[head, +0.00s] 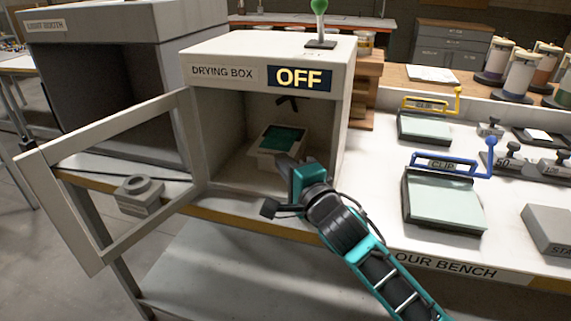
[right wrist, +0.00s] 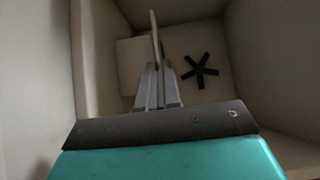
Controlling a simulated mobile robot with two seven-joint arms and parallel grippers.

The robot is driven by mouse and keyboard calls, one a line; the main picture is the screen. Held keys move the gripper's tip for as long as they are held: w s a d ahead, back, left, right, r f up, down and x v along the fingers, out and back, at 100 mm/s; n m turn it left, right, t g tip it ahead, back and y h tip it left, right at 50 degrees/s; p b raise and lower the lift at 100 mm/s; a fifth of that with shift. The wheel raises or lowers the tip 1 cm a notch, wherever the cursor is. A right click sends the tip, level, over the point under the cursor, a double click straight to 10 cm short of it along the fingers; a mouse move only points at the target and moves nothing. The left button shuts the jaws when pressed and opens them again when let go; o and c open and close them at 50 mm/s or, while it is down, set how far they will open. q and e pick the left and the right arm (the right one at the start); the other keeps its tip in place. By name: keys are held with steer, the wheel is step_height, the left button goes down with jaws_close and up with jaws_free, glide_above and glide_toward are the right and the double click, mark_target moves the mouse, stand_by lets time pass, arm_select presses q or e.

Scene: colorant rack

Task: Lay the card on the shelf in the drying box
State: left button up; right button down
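The drying box (head: 215,48) stands open at the front, its framed door swung out to the left. My right gripper (head: 285,163) reaches into the opening. In the right wrist view, its fingers (right wrist: 157,90) are shut on a thin card seen edge-on (right wrist: 154,38). In the head view, the card (head: 284,138) shows a dark green face with a pale border, inside the box beyond the fingers. A pale flat piece (right wrist: 130,65) lies beside the card in the wrist view, perhaps the shelf; I cannot tell whether the card touches it. My left gripper is out of view.
A black fan (head: 288,103) is on the box's back wall. The door frame (head: 58,215) sticks out at the left. A sign (head: 299,78) reads OFF. Clip frames (head: 445,200) and weights stand on the bench right of the box.

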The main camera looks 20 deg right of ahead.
steer(key=shift+f, duration=0.35)
steer(key=c, duration=0.9)
jaws_free()
steer(key=shift+o, duration=0.2)
steer(key=s+a, duration=0.5)
steer(key=s, duration=0.2)
steer(key=shift+s+p, duration=0.25)
steer(key=shift+p, duration=0.15)
stand_by(0.5)
stand_by(0.4)
